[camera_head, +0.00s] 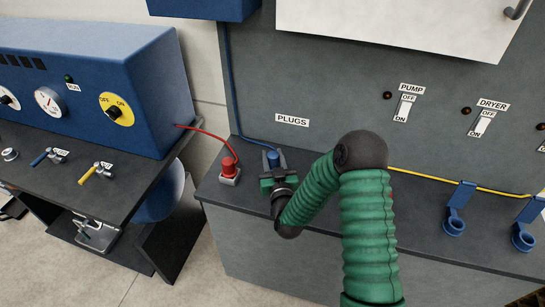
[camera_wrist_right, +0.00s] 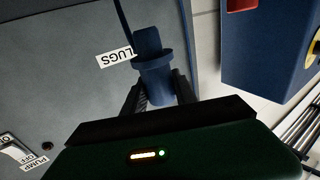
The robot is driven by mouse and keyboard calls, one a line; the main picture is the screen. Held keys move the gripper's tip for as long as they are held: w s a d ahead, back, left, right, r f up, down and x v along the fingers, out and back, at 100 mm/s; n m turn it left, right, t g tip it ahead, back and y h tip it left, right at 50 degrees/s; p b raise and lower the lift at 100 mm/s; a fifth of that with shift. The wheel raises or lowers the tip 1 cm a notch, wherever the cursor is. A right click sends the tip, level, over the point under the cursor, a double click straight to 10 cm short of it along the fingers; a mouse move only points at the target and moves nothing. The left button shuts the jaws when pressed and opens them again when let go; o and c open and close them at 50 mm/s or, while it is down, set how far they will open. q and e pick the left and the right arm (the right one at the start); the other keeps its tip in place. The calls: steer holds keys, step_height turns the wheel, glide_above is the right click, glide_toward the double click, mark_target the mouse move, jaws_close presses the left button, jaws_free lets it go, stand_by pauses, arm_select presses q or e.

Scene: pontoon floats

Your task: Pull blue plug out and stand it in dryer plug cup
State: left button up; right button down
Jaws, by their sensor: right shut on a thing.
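The blue plug (camera_head: 273,158) is upright on the dark counter below the PLUGS label, with a blue cable running up the wall. My right gripper (camera_head: 279,181) is shut on it; in the right wrist view the plug (camera_wrist_right: 154,77) sits between the two fingers (camera_wrist_right: 158,98). The gripper hides the plug's lower end, so I cannot tell whether it is still in its socket. Two blue ring-shaped cups on brackets stand at the right, a nearer-left one (camera_head: 453,226) and a far-right one (camera_head: 523,238). No readable label marks either as the dryer cup. My left gripper is out of view.
A red plug (camera_head: 229,168) with a red cable stands close left of the blue one. A yellow cable (camera_head: 425,177) runs along the back of the counter. PUMP (camera_head: 405,107) and DRYER (camera_head: 483,124) switches are on the wall. A blue machine (camera_head: 95,90) stands left.

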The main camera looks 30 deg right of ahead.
mark_target(276, 166)
steer(key=f+b, duration=0.1)
steer(key=f, duration=0.1)
steer(key=f+b, duration=0.1)
steer(key=shift+s+d+f+b, duration=0.15)
steer(key=shift+d+f+b, duration=0.15)
steer(key=shift+f+b, duration=0.05)
steer(key=shift+d+f+b, duration=0.25)
steer(key=shift+f+b, duration=0.05)
steer(key=shift+f, duration=0.2)
steer(key=shift+a+r, duration=0.2)
steer(key=shift+a, duration=0.15)
steer(key=shift+d+f, duration=0.1)
steer(key=shift+d, duration=0.2)
steer(key=shift+a+b, duration=0.25)
steer(key=shift+b, duration=0.05)
stand_by(0.3)
steer(key=shift+f+b, duration=1.85)
steer(key=shift+f, duration=0.05)
steer(key=c, duration=0.9)
jaws_free()
